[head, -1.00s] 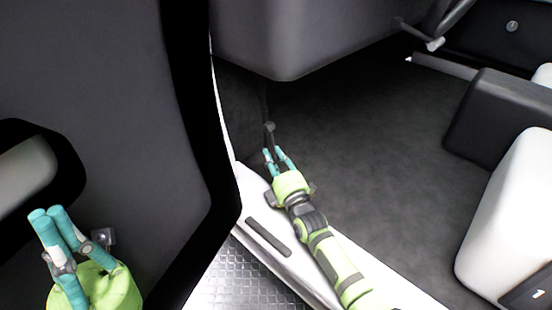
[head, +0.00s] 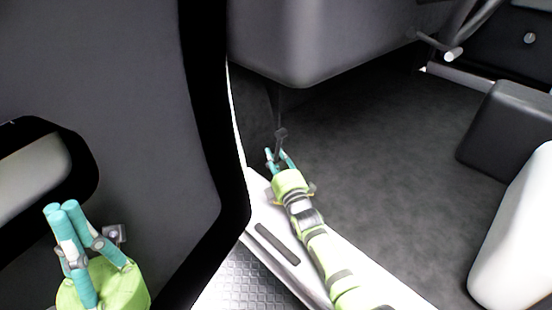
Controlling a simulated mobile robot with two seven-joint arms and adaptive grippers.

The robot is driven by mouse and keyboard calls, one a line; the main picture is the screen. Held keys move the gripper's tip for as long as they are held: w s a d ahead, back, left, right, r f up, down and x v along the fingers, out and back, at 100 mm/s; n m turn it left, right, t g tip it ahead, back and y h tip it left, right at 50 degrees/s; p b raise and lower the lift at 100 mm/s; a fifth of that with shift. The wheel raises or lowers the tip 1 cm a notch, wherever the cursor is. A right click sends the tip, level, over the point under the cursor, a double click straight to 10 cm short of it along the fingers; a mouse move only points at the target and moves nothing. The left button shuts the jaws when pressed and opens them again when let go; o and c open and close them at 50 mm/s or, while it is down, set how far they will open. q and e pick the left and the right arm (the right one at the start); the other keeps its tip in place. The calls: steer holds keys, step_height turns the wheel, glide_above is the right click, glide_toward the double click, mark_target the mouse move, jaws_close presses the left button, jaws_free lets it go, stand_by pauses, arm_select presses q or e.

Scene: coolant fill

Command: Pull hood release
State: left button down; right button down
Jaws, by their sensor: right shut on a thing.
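The hood release (head: 280,134) is a small dark lever hanging on a thin stem below the dashboard's lower edge, at the left of the footwell. My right gripper (head: 276,153) reaches up to it from below, over the white sill. Its teal fingers are on either side of the lever's lower end and shut on it; the fingertips partly hide that end. My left gripper (head: 61,207) is in front of the dark door panel at the lower left. Its fingertips are together, with nothing seen between them.
The open door (head: 130,60) fills the left side, with a handle recess (head: 40,170). The dashboard underside (head: 310,50) hangs above the lever. The white door sill (head: 335,255) runs below my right arm. A white seat (head: 515,230) stands at right. The footwell floor (head: 390,140) is clear.

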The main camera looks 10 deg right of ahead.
steer(key=shift+w+d+r, duration=0.2)
steer(key=shift+d+r, duration=0.2)
steer(key=shift+d, duration=0.1)
steer(key=c, duration=0.9)
jaws_free()
steer(key=shift+f, duration=0.1)
steer(key=shift+s+f, duration=0.1)
steer(key=shift+s, duration=0.15)
steer(key=v, duration=0.7)
steer(key=shift+s+a+f, duration=0.1)
steer(key=shift+f, duration=0.05)
steer(key=shift+s, duration=0.1)
